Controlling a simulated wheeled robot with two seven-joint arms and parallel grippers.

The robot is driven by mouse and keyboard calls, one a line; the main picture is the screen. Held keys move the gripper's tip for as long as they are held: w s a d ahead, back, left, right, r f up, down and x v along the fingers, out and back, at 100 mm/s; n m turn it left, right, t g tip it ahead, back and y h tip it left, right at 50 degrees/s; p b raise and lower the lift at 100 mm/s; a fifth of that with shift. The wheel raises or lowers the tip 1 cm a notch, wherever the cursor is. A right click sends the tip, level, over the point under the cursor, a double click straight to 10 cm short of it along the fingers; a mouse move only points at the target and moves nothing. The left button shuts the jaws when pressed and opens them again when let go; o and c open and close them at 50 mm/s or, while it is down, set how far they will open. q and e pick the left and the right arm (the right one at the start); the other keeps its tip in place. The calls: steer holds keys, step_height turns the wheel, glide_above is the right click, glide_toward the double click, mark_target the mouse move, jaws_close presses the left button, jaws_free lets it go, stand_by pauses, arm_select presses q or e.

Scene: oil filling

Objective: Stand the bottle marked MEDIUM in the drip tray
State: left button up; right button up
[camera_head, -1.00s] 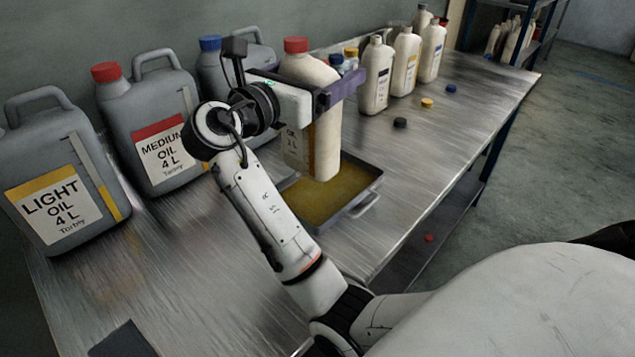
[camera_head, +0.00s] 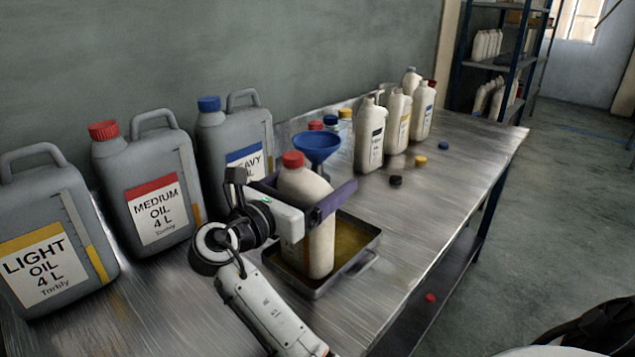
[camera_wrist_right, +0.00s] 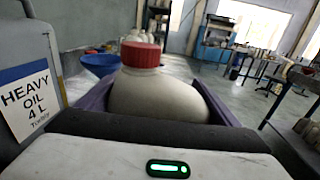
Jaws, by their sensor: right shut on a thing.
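A cream bottle with a red cap (camera_head: 309,215) is upright in my right gripper (camera_head: 312,198), whose purple fingers are shut around its upper body. Its label is mostly hidden by the gripper, so I cannot read it. The bottle's lower end is inside the outline of the drip tray (camera_head: 372,258), a grey metal tray with brownish oil; I cannot tell for sure whether it touches the tray floor. In the right wrist view, the red cap and shoulders of the bottle (camera_wrist_right: 155,95) show between the fingers. My left gripper is not in view.
Grey jugs marked LIGHT (camera_head: 45,235), MEDIUM (camera_head: 150,185) and HEAVY (camera_head: 235,140) stand at the left and back. A blue funnel (camera_head: 318,148) is just behind the bottle. Several pale bottles (camera_head: 398,120) and loose caps (camera_head: 420,161) are farther right. The bench front edge is near the tray.

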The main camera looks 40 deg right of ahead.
steer(key=shift+r, duration=0.2)
steer(key=o, duration=2)
steer(key=shift+f, duration=0.2)
steer(key=a, duration=0.4)
steer(key=s+a, duration=0.1)
steer(key=a, duration=0.3)
steer(key=s+a, duration=0.1)
steer(key=a, duration=0.3)
steer(key=shift+r, duration=0.1)
